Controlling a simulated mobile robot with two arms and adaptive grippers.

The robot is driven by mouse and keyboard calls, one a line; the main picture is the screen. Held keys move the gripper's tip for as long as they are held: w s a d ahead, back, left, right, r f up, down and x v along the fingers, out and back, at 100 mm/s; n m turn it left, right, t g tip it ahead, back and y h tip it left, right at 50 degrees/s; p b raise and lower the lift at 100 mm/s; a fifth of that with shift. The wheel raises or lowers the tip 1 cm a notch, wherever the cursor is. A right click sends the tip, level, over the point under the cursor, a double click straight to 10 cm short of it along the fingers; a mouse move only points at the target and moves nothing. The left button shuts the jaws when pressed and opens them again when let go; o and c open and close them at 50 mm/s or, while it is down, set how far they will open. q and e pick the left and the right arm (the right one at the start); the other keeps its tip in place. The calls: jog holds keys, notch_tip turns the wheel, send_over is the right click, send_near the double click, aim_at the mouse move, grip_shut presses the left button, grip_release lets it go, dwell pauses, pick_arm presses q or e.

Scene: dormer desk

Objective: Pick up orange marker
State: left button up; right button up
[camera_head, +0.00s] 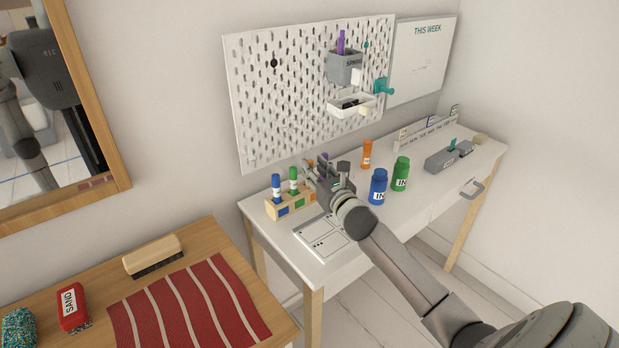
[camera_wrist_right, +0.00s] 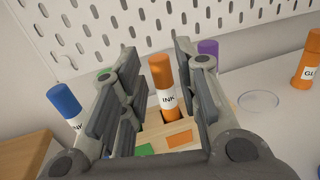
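The orange marker (camera_wrist_right: 162,84), labelled INK, stands upright in a slot of the wooden marker block (camera_wrist_right: 150,137). In the right wrist view it is between the two fingers of my right gripper (camera_wrist_right: 160,95), with gaps on both sides. My right gripper is open. In the head view the right gripper (camera_head: 325,178) is over the right part of the block (camera_head: 291,210) and hides the orange marker. A blue marker (camera_head: 276,188) and a green marker (camera_head: 293,181) stand in the block to the left. A purple marker (camera_wrist_right: 208,50) stands on the right. My left gripper is not in view.
An orange glue bottle (camera_head: 367,154), a blue ink bottle (camera_head: 378,187) and a green ink bottle (camera_head: 400,174) stand right of the gripper. A white printed board (camera_head: 322,240) lies in front of the block. The pegboard (camera_head: 285,95) rises behind.

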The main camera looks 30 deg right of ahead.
aim_at(309, 161)
jog(key=w, duration=0.3)
jog(key=shift+w+d+f, duration=0.15)
jog(key=shift+w, duration=0.2)
jog(key=c, duration=0.7)
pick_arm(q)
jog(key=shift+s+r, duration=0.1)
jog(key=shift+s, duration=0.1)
pick_arm(e)
jog(key=shift+o, duration=0.2)
jog(key=shift+d, duration=0.1)
jog(key=shift+r, duration=0.65)
pick_arm(q)
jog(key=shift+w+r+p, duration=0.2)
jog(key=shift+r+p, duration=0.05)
jog(key=shift+p, duration=0.1)
pick_arm(e)
jog(key=s+a+r, duration=0.9)
jog(key=s+r, duration=0.1)
jog(key=r, duration=0.1)
jog(key=shift+s+r, duration=0.35)
